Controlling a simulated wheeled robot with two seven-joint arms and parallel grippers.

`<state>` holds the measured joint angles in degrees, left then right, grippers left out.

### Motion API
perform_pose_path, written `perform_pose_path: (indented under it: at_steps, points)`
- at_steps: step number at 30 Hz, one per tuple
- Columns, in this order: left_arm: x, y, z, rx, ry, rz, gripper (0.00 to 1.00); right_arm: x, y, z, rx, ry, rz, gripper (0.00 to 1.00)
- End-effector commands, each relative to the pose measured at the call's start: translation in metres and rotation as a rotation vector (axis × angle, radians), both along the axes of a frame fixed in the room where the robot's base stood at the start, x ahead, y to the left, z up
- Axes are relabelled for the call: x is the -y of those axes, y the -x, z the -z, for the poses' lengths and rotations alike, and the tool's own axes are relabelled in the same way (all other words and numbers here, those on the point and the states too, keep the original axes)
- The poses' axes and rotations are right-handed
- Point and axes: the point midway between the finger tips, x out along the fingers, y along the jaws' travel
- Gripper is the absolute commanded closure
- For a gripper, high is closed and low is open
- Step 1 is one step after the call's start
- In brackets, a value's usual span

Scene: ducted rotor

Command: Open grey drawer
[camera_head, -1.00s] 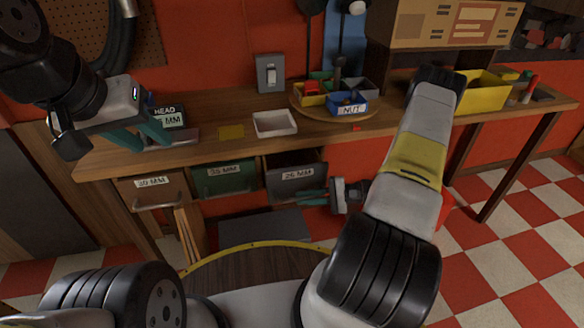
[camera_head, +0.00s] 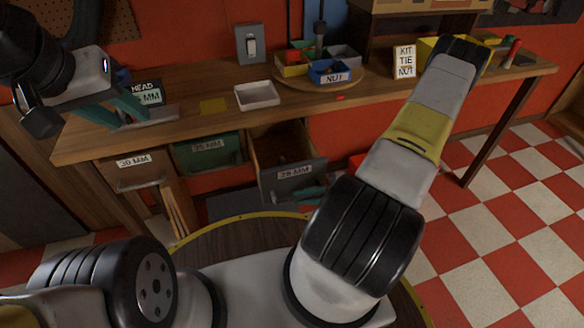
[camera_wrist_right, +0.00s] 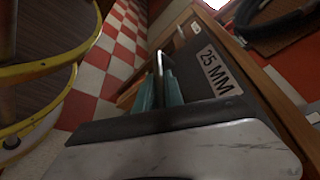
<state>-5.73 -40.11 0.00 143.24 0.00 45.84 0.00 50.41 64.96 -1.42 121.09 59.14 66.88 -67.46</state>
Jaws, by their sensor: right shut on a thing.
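The grey drawer (camera_head: 292,183), labelled 25 MM, is pulled out from under the workbench, and its wooden inside shows behind the front. In the right wrist view its grey front (camera_wrist_right: 195,62) and label are close up. My right gripper (camera_head: 314,193) is shut on the drawer's handle; in the wrist view its teal fingers (camera_wrist_right: 162,88) lie on either side of the bar. My forearm hides part of this gripper in the head view. My left gripper (camera_head: 112,108) is open and empty above the left part of the bench.
A closed green drawer (camera_head: 208,153) and a brown 30 MM drawer (camera_head: 137,171) sit left of the grey one. The bench top (camera_head: 195,125) holds a white tray (camera_head: 257,95) and coloured bins. A round yellow-edged surface (camera_head: 235,221) lies below the drawers.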

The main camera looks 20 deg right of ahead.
Motion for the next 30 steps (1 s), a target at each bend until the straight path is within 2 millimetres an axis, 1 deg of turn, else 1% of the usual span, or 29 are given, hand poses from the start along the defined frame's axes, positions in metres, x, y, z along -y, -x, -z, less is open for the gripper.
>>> perform_pose_path:
  at_steps: [3,4,6,7,15,18,20,27,30]
  points:
    - [0.000,0.000,0.000,0.000,0.000,0.000,0.64,0.001,0.000,0.000,0.001,0.001,0.001,1.00]
    - [0.000,0.000,0.000,0.000,0.000,0.000,0.64,0.001,0.000,0.000,0.001,0.001,0.001,0.83]
    - [0.000,0.000,0.000,0.000,0.000,0.000,0.64,0.001,0.000,0.000,0.001,0.001,0.001,0.70]
    - [0.000,0.000,0.000,0.000,0.000,0.000,0.64,0.001,0.000,0.000,0.001,0.001,0.001,0.66]
    - [0.000,0.000,0.000,0.000,0.000,0.000,0.64,0.000,0.000,0.000,0.000,0.001,0.001,0.66]
    - [0.000,0.000,0.000,0.000,0.000,0.000,0.64,0.005,0.000,-0.001,0.001,0.002,0.002,0.66]
    - [0.000,0.000,0.000,0.000,0.000,0.000,0.64,0.011,0.002,-0.002,0.001,0.003,0.003,0.66]
    - [0.000,0.000,0.000,0.000,0.000,0.000,0.64,0.049,0.014,-0.011,0.001,0.003,0.004,0.66]
    - [0.000,0.000,0.000,0.000,0.000,0.000,0.64,0.062,0.017,-0.014,0.002,0.003,0.003,0.66]
